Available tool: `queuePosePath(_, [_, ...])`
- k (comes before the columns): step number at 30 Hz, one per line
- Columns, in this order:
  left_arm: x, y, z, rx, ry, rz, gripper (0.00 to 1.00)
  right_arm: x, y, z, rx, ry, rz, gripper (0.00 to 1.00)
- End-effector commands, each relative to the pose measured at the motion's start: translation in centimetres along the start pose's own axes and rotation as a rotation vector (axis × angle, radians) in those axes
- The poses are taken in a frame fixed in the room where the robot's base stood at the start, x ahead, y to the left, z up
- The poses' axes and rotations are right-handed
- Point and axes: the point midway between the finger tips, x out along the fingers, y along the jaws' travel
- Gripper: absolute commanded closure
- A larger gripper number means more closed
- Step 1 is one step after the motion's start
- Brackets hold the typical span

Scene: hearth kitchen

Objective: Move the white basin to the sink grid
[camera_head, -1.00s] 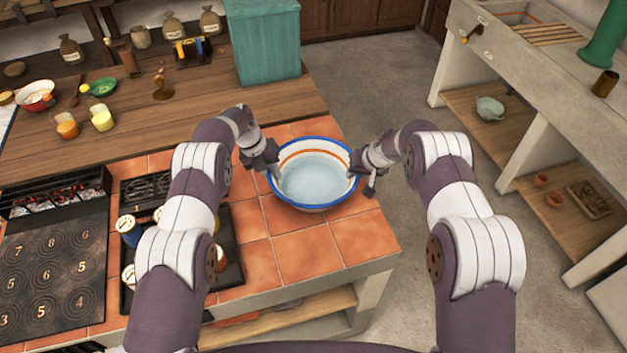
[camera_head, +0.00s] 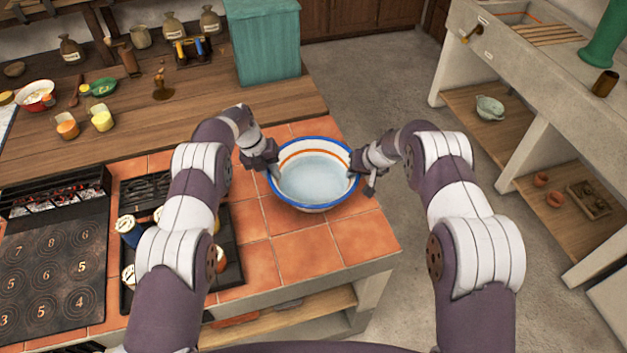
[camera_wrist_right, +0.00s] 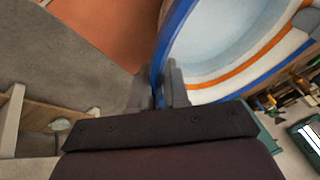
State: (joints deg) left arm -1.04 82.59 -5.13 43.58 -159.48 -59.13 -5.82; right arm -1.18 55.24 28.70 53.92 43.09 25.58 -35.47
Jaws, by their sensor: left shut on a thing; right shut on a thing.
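The white basin (camera_head: 314,182) has a blue rim and an orange band inside, and sits level over the orange tiled counter. My left gripper (camera_head: 270,172) is shut on its left rim. My right gripper (camera_head: 355,172) is shut on its right rim. In the right wrist view, the two fingers (camera_wrist_right: 160,88) straddle the blue-rimmed wall of the basin (camera_wrist_right: 215,45). I cannot tell whether the basin's base touches the tiles. The sink grid (camera_head: 545,34), of wooden slats, lies across the stone sink at the top right, well away from both grippers.
A teal box (camera_head: 264,45) stands behind the basin on the wooden counter. A rack of jars (camera_head: 228,255) and the stove (camera_head: 55,270) are on the left. Open floor (camera_head: 400,90) separates the tiled counter from the sink unit (camera_head: 500,50). A green pump (camera_head: 605,35) stands by the sink.

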Motion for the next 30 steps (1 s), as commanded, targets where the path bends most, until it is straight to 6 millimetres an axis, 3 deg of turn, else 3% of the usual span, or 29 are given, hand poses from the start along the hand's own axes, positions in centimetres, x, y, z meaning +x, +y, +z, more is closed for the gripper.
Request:
queuePosePath(5, [-0.7,-0.9,0.1,0.005,-0.004,-0.007,1.00,-0.6,-0.8,-0.3,-0.010,-0.003,-0.008,1.00])
queuePosePath(16, [-5.0,-2.2,0.1,0.005,-0.002,-0.007,1.00,-4.5,-2.2,-1.8,-0.009,-0.005,-0.008,1.00])
queuePosePath(30, [-4.8,-2.2,0.1,0.005,-0.002,-0.007,1.00,-4.4,-2.1,-1.8,-0.009,-0.006,-0.008,1.00])
